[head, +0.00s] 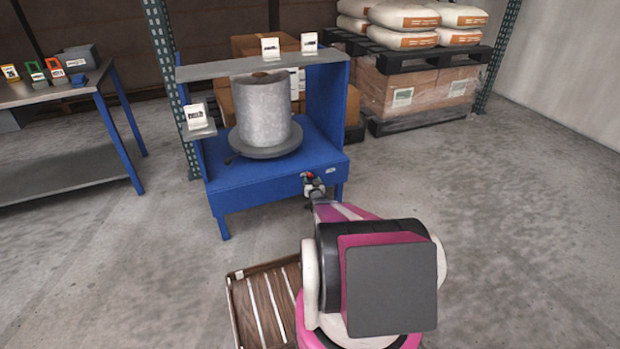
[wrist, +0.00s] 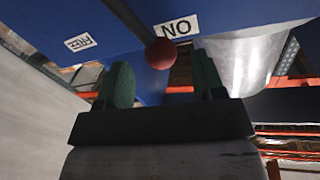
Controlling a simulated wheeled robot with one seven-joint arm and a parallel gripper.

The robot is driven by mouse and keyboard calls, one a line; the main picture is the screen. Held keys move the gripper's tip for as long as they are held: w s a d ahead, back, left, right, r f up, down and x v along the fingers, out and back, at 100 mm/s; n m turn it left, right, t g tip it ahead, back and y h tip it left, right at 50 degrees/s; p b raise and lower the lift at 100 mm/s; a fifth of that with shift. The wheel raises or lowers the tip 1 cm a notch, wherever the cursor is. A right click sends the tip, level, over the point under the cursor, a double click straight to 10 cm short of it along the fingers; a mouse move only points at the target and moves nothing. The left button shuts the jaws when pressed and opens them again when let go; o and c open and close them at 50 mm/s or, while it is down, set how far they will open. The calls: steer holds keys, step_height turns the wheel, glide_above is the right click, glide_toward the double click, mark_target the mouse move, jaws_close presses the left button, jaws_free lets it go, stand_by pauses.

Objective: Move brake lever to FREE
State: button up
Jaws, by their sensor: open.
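The brake lever shows in the wrist view as a dark rod ending in a round red knob (wrist: 160,53). The knob lies beside the white ON label (wrist: 176,27). The FREE label (wrist: 83,42) is on the blue panel farther left, and both labels appear upside down. My gripper (wrist: 161,72) is open, with one green finger on either side of the knob's line. The knob appears near the fingertips; I cannot tell whether it is between them or just beyond. In the head view my gripper (head: 313,183) is at the front edge of the blue stand (head: 262,190).
A grey wrapped roll (head: 263,110) stands on a round plate on the blue stand. A wooden slatted crate (head: 240,305) is on the floor beside my base. A metal table (head: 50,92) stands left. Loaded pallets (head: 415,62) are behind. The floor at right is clear.

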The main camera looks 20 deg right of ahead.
mark_target(311, 178)
steer(key=w, duration=0.3)
steer(key=shift+w+d, duration=0.25)
steer(key=shift+w, duration=0.15)
jaws_close()
